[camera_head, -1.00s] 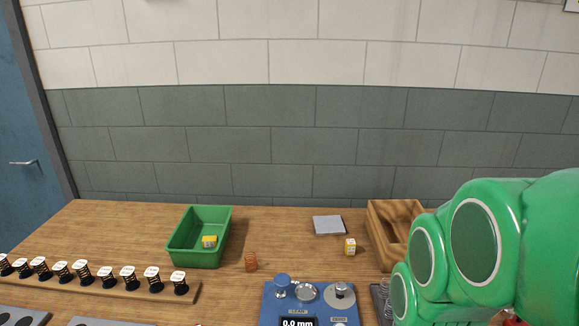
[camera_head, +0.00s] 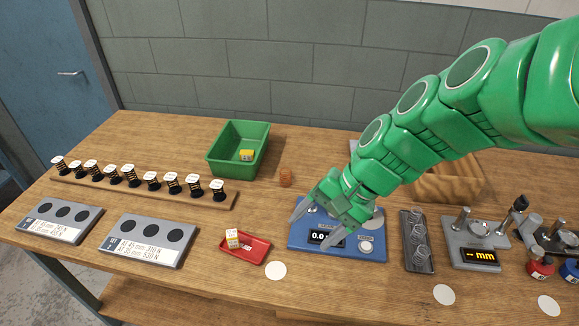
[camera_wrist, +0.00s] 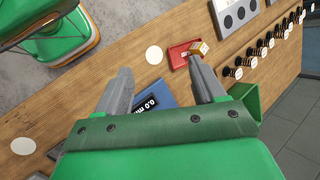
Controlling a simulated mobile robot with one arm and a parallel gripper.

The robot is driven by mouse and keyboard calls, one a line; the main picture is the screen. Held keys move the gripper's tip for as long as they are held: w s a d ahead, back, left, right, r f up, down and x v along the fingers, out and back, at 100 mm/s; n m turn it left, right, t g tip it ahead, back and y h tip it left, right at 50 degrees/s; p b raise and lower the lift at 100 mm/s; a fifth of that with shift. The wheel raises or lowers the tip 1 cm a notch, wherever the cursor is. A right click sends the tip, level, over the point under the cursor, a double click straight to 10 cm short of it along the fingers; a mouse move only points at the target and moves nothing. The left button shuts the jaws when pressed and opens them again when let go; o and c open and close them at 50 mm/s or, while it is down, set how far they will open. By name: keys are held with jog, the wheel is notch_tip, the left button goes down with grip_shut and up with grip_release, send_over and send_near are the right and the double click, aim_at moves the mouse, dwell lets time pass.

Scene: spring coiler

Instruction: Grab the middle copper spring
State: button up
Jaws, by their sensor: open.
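A row of several springs (camera_head: 129,175) with white tops and black bases stands on a long wooden strip (camera_head: 210,203) at the left of the bench. Some coils look copper and others dark; which copper one is the middle is too small to tell. The row also shows at the upper right of the wrist view (camera_wrist: 259,53). My gripper (camera_head: 315,228) is open and empty above the blue gauge (camera_head: 345,251), well right of the row. Its fingers (camera_wrist: 160,66) are spread apart in the wrist view.
A green bin (camera_head: 214,164) holding a yellow box stands behind. Two grey plates (camera_head: 150,242) with black discs lie before the row. A red tray (camera_head: 257,251) holds a small box. A dark tray (camera_head: 408,255) of silver springs and a grey gauge (camera_head: 480,260) stand right.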

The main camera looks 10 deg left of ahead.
jog(key=w+a+m+y, duration=0.4)
jog(key=w+a, duration=0.4)
jog(key=w, duration=0.2)
jog(key=m+t+y, duration=0.2)
jog(key=m+t, duration=0.4)
jog(key=m, duration=0.9)
send_over(283, 175)
jog(key=w+d, duration=0.1)
notch_tip(283, 175, down, 13)
jog(key=shift+w+f, duration=0.1)
jog(key=shift+w, duration=0.05)
jog(key=shift+w+d+f, duration=0.1)
jog(key=shift+w+f, duration=0.05)
jog(key=shift+f, duration=1.95)
notch_tip(283, 175, down, 3)
jog(key=shift+r, duration=0.15)
jog(key=shift+x, duration=0.9)
jog(key=shift+w+a+f, duration=0.2)
jog(key=shift+a+f, duration=0.15)
jog(key=shift+a, duration=0.2)
jog(key=c, duration=1)
